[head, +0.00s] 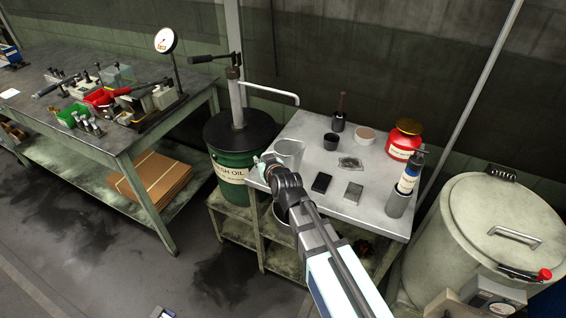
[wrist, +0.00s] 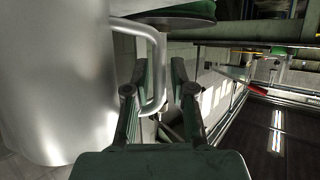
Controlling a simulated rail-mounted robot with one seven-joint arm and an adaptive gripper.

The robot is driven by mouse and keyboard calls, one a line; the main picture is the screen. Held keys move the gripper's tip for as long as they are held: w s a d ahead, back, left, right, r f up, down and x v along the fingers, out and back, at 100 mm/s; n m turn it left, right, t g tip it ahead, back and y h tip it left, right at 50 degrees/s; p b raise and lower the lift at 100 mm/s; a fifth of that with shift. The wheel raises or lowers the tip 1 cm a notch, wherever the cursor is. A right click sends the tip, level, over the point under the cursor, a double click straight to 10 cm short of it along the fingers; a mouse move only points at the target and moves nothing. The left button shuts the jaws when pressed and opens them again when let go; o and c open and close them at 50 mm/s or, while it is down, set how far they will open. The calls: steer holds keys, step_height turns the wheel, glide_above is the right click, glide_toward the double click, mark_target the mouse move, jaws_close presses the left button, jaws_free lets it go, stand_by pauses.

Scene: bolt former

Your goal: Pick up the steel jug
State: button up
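The steel jug (head: 290,151) is a plain grey vessel standing at the left end of the metal table, just behind my gripper (head: 267,163). In the wrist view the jug's body (wrist: 55,80) fills the left side, with its tubular handle (wrist: 158,70) sticking out to the right. My gripper (wrist: 160,75) is open there, one finger on each side of the handle, with visible gaps. The handle appears to lie between the fingers. In the head view my wrist hides the jug's lower part and most of the fingers.
The metal table (head: 375,213) also bears a dark cup (head: 331,143), a dark bottle (head: 339,115), a red container (head: 404,140), a spray can (head: 411,172) and small blocks. A green oil drum (head: 231,167) with a pump stands close left. A large lidded tank (head: 490,225) is right.

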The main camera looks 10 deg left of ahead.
jaws_close()
steer(key=shift+r, duration=0.2)
